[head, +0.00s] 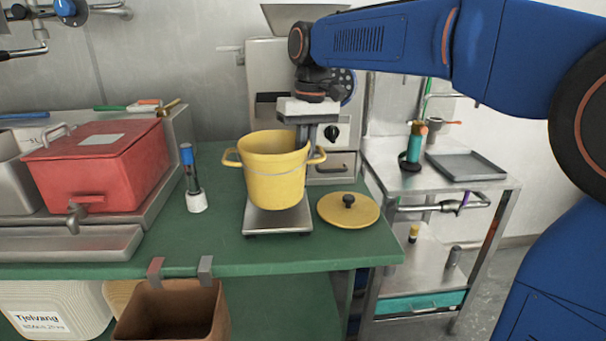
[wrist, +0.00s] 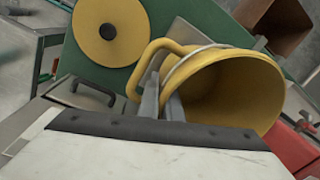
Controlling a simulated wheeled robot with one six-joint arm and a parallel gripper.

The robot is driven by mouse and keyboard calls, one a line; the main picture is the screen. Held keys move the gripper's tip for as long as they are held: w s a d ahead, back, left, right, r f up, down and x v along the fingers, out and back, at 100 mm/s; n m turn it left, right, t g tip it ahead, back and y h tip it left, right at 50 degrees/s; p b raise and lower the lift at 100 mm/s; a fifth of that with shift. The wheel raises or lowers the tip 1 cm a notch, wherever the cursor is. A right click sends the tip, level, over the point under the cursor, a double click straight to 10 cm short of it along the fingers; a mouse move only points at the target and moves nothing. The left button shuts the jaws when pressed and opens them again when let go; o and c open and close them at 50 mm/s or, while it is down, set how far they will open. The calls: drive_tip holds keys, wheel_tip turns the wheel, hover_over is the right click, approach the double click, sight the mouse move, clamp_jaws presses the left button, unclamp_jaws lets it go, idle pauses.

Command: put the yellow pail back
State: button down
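The yellow pail (head: 275,177) is upright over the small scale (head: 278,222) on the green table. I cannot tell if its base touches the plate. It also shows large in the wrist view (wrist: 216,83), with its open mouth and one loop handle (wrist: 150,50). My gripper (head: 306,138) points down at the pail's back right, by the right handle. In the wrist view its two fingers (wrist: 163,100) stand slightly apart beside the handle and pail wall. Whether they grip the handle is unclear. The yellow lid (head: 348,211) lies flat right of the scale.
A red box with a tap (head: 95,165) stands at the left. A blue-topped tool in a white base (head: 193,180) stands between it and the pail. The grinder (head: 270,75) rises behind. A brown bin (head: 172,312) hangs at the front edge. A steel cart (head: 385,160) is at the right.

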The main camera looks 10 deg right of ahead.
drive_tip(key=shift+f, duration=1.5)
drive_tip(key=shift+f, duration=0.1)
drive_tip(key=c, duration=2)
unclamp_jaws()
drive_tip(key=r, duration=0.8)
drive_tip(key=d+r, duration=0.1)
drive_tip(key=r, duration=0.3)
drive_tip(key=shift+w+r, duration=0.1)
drive_tip(key=shift+w, duration=0.05)
drive_tip(key=s+d+f+m+t, duration=0.2)
drive_tip(key=s+d+f+t, duration=0.1)
drive_tip(key=s+d+f, duration=1.15)
drive_tip(key=s+f, duration=0.2)
drive_tip(key=s+d+f+m+t, duration=0.1)
drive_tip(key=s+d+f, duration=0.2)
drive_tip(key=s+f, duration=0.2)
drive_tip(key=s+d+f+m+t+h, duration=0.1)
drive_tip(key=s+d+f, duration=0.1)
drive_tip(key=s+f, duration=0.2)
drive_tip(key=shift+s+d+f, duration=0.2)
drive_tip(key=shift+s+f, duration=0.1)
drive_tip(key=shift+f, duration=0.3)
